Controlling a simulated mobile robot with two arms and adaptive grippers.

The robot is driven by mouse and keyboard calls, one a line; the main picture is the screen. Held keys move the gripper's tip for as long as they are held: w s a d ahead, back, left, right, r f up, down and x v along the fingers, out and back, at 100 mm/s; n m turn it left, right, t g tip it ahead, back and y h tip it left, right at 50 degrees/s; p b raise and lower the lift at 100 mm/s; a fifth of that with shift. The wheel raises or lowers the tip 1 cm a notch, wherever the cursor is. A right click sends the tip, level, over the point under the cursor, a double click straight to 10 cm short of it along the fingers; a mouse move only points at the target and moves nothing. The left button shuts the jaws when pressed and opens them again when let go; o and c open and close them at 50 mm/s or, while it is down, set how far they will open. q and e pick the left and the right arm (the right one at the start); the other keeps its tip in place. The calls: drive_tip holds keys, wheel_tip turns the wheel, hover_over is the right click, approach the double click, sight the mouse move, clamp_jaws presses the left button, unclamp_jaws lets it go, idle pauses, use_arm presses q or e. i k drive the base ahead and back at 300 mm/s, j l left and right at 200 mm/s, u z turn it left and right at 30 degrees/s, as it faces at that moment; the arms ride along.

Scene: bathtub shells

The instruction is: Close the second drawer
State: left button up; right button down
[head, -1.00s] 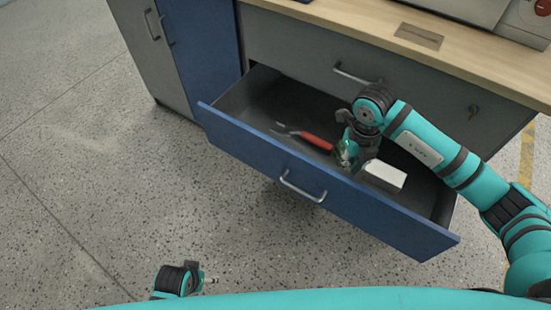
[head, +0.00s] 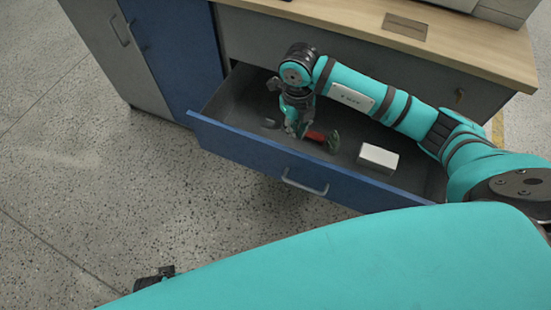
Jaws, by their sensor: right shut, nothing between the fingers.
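The second drawer (head: 245,150) has a blue front with a metal handle (head: 304,182). It stands pulled out below a closed grey drawer. My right gripper (head: 291,128) is shut and empty, pointing down over the drawer's inside, just behind the front panel. I cannot tell whether it touches the panel. A red-handled tool (head: 315,135), partly hidden by the gripper, a small green object (head: 333,141) and a white box (head: 377,158) lie in the drawer. Part of my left gripper (head: 155,278) shows at the bottom left; its fingers cannot be made out.
A wooden worktop (head: 350,25) lies above the drawers, with grey equipment at its back right. A cabinet with a blue door (head: 175,50) stands to the left. The speckled floor (head: 90,190) in front and to the left is clear. My teal body covers the lower right.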

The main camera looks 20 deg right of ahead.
sight(228, 126)
drive_tip(key=k+j+z, duration=0.15)
drive_tip(key=j, duration=0.3)
drive_tip(key=k+z, duration=0.15)
drive_tip(key=k, duration=0.2)
drive_tip(key=k+l, duration=0.3)
drive_tip(key=l, duration=0.15)
